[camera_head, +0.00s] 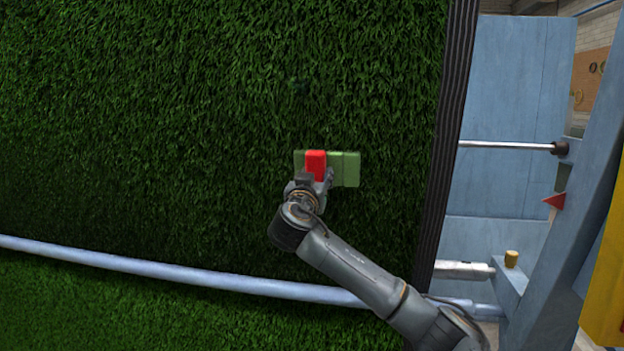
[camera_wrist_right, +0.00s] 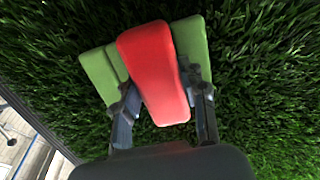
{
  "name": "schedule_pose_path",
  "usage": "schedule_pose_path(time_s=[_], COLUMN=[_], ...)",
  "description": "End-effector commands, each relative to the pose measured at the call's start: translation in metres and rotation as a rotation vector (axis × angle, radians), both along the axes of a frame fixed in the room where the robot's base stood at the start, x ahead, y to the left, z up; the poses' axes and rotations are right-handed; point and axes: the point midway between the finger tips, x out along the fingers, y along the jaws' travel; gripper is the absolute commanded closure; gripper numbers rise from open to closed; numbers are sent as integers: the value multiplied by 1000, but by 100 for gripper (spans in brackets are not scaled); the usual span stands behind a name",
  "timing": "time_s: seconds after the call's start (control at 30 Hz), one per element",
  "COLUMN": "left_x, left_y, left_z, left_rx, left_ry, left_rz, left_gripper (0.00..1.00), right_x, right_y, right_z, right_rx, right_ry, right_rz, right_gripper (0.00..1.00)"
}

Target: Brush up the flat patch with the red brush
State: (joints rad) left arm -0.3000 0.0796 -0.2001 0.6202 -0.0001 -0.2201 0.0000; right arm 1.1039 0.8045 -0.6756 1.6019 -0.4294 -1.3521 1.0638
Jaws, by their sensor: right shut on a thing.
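The red brush shows as a red block (camera_head: 316,163) with pale green blocks (camera_head: 345,169) behind it on both sides; I cannot tell whether the green is part of the brush. My right gripper (camera_head: 315,180) is shut on the red brush, its fingers on either side of the red block (camera_wrist_right: 153,70) in the wrist view. The green shows behind the fingers (camera_wrist_right: 191,44). The brush is in front of the green turf (camera_head: 200,120); bristles and any contact are hidden. A small darker spot (camera_head: 299,87) lies above the brush; whether it is the flat patch I cannot tell.
A pale blue roller or pipe (camera_head: 180,277) crosses the lower turf. A dark ribbed strip (camera_head: 456,130) edges the turf at right. Beyond it stand a blue frame (camera_head: 515,80), a metal rod (camera_head: 505,146) and a yellow panel (camera_head: 607,290). The turf left of the brush is clear.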

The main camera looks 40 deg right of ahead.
Motion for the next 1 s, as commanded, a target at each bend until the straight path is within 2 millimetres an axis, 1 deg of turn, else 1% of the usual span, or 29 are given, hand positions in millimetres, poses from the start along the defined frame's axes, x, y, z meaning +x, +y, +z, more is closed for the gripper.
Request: schedule_pose_path(time_s=[0.23,0.47,0.8,1.0], left_x=[0,0,0,0], left_y=[0,0,0,0], left_z=[-11,-13,-26,-27], left_rx=[0,0,0,0], left_ry=[0,0,0,0], left_rz=[0,0,0,0], left_gripper=[51,51,51,51], right_x=[-11,-15,-29,-31], right_y=[-10,-14,-24,-26], right_z=[-1,0,-1,0], right_rx=[0,0,0,0], right_ry=[-3,-2,-3,-2], right_rz=[-4,-3,-3,-2], right_gripper=[86,86,86,86])
